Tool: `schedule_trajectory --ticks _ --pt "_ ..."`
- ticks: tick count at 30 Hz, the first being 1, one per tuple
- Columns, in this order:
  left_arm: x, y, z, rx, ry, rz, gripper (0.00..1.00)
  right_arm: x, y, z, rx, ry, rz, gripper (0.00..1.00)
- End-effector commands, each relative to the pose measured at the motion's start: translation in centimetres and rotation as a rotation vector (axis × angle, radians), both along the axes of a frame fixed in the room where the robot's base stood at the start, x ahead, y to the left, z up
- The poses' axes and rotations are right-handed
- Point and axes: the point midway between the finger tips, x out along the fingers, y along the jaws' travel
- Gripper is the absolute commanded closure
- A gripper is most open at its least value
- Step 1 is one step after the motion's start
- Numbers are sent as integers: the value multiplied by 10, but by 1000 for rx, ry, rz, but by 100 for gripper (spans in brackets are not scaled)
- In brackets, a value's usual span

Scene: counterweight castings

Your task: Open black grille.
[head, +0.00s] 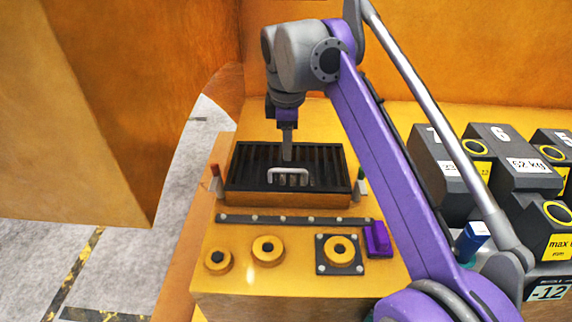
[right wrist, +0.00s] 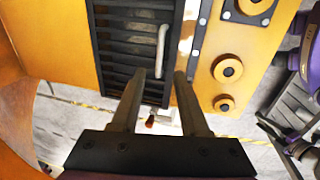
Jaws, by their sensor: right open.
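The black grille (head: 330,160) lies flat on its raised orange base on the yellow casting, and looks shut. A pale metal handle (head: 288,172) stands up from the grille's near part. My right gripper (head: 287,155) points down over the grille, just behind the handle in the head view. In the right wrist view my right gripper (right wrist: 160,74) is open and empty. The lower end of the handle (right wrist: 161,48) shows between its fingertips, with the black slats (right wrist: 125,45) beside it. I cannot tell whether the fingers touch the handle. My left gripper is not in view.
A dark bolted strip (head: 290,222), round orange bosses (head: 268,250) and a purple block (head: 377,240) lie in front of the grille. Small red-topped (head: 214,178) and green-topped (head: 361,183) posts flank it. Dark labelled weights (head: 510,170) stand at right. An orange wall rises at left.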

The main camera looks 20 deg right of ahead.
Motion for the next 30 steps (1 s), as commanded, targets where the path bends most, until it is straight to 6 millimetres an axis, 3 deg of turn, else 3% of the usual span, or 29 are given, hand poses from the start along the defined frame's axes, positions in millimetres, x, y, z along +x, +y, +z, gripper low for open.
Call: schedule_trajectory --ticks 3,10,15,23,26,30 --pt "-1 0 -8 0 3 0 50 4 -2 -27 0 0 -1 55" --pt "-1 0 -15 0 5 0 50 11 -5 -61 0 0 -2 55" --pt "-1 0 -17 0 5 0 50 12 -6 -72 1 -1 -2 55" --pt "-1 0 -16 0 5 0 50 13 -6 -73 1 -1 -2 55" --pt "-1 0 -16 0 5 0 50 13 -6 -73 1 -1 -2 68" --pt "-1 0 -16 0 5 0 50 13 -6 -73 0 0 -2 93"
